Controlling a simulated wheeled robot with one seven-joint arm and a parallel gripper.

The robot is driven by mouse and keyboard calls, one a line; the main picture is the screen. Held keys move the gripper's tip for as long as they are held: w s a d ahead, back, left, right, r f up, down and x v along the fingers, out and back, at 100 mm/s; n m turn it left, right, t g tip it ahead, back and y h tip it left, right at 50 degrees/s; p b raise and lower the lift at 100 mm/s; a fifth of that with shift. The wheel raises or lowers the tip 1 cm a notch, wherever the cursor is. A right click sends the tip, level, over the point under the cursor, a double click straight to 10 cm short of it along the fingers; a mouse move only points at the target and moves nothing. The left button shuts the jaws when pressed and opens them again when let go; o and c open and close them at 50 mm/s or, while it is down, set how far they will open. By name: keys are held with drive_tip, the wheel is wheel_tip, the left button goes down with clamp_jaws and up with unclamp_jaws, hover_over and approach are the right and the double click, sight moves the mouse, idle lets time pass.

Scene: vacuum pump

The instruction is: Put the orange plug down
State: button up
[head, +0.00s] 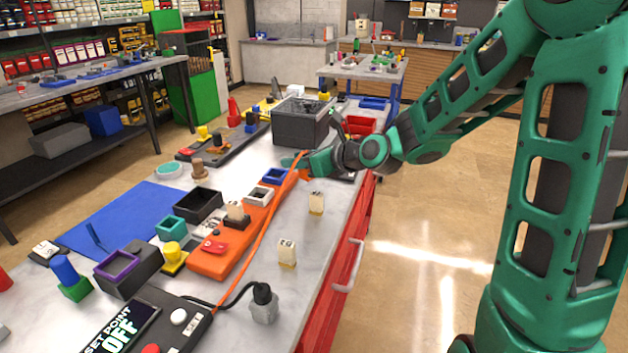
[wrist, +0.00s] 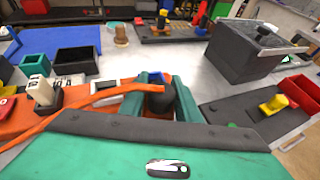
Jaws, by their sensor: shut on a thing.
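My gripper (head: 300,164) is over the far end of the long orange box (head: 222,250), at the right side of the bench. It is shut on the orange plug (head: 304,174), which is mostly hidden by the fingers. An orange cord (head: 262,232) runs from it toward the near end of the bench. I cannot tell whether the plug touches the surface below.
The bench (head: 323,240) has bare room right of the orange box, around two small cream blocks (head: 316,203) (head: 287,252). A dark grey bin (head: 300,120) stands beyond my gripper.

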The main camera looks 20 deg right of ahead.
drive_tip(key=d+f, duration=0.1)
drive_tip(key=w+d+f, duration=0.1)
drive_tip(key=d, duration=0.1)
drive_tip(key=w+d+f, duration=0.1)
drive_tip(key=d, duration=0.1)
drive_tip(key=shift+w+d+f, duration=0.15)
drive_tip(key=shift+w+f, duration=0.05)
drive_tip(key=shift+f, duration=2.1)
drive_tip(key=o, duration=1.1)
drive_tip(key=shift+f, duration=0.1)
drive_tip(key=shift+c, duration=0.2)
